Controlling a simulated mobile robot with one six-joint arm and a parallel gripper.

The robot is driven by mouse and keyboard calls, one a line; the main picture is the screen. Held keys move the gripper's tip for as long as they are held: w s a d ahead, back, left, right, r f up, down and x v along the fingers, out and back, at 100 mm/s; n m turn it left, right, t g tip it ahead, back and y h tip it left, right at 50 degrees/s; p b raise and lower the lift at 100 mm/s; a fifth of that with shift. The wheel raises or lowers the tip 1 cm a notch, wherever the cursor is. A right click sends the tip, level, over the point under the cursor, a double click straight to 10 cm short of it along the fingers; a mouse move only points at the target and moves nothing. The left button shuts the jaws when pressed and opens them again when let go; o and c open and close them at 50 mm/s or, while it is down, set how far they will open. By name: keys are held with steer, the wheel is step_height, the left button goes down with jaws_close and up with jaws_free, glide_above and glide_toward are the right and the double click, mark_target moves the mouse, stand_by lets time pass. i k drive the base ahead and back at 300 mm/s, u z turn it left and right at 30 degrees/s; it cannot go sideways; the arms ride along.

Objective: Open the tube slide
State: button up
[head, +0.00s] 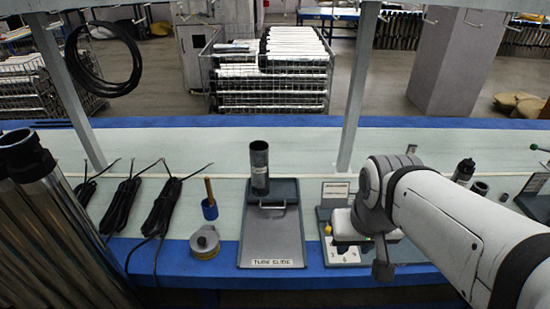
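The tube slide (272,240) is a flat grey plate in a dark frame on the bench, left of my arm. Its front edge carries a "TUBE SLIDE" label, and a metal bar handle (273,206) crosses its back part. A dark hollow tube (259,170) stands upright at the back of the slide, behind the handle. My gripper (383,262) seems to be the dark part pointing down below my wrist, right of the slide and apart from it. Its fingers cannot be made out clearly, and I see nothing held in it.
A round grey-yellow roll (205,243) and a blue holder (209,209) with a brown stick stand left of the slide. Black cable bundles (162,207) lie further left. Grey shelf posts (356,95) rise behind.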

mark_target(284, 190)
steer(key=i, duration=0.85)
steer(key=u, duration=0.05)
